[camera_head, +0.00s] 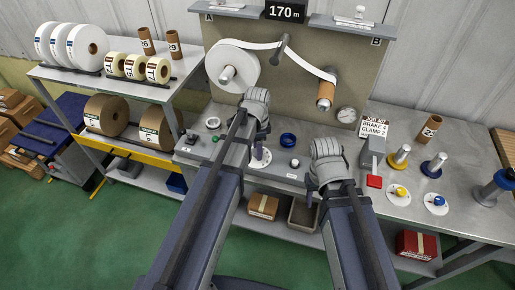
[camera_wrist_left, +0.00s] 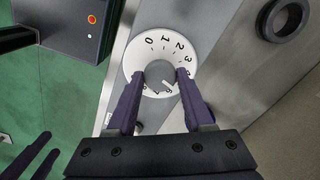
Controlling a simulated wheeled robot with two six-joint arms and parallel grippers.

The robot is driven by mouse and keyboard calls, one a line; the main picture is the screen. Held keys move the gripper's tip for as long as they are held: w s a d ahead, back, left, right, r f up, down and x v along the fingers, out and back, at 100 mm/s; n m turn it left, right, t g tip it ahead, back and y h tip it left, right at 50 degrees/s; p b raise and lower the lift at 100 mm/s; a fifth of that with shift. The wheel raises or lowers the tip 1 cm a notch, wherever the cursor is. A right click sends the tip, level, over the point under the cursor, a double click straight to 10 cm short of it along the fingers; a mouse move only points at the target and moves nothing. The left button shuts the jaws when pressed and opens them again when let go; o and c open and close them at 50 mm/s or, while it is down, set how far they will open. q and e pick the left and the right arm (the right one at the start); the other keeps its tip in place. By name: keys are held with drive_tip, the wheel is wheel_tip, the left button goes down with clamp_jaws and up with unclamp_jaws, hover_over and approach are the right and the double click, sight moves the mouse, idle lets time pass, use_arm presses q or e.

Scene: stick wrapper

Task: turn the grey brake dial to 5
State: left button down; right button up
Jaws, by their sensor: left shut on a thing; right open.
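The grey brake dial (camera_wrist_left: 160,73) sits on a round white scale plate (camera_wrist_left: 143,55) with black numbers. In the left wrist view 0, 1, 2 and 3 show along its far side; the numbers nearer my gripper are partly covered. My left gripper (camera_wrist_left: 160,80) is shut on the dial, one finger on each side. A pale pointer mark on the dial points to the lower right, away from the 0; its exact reading is unclear. In the head view the plate (camera_head: 261,158) shows below my left gripper (camera_head: 259,128). My right gripper (camera_head: 327,168) is open and empty over the bench.
A job card (camera_head: 375,127) seems to read brake 4, clamp 2. A red pad (camera_head: 374,181) and several spindles stand at right. A white web runs from the large roll (camera_head: 232,67).

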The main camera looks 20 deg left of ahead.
use_arm(q)
drive_tip(key=shift+c, duration=1.5)
unclamp_jaws()
drive_tip(key=shift+r, duration=0.1)
wheel_tip(320, 180, up, 8)
drive_tip(key=p, duration=0.8)
drive_tip(key=shift+f, duration=0.2)
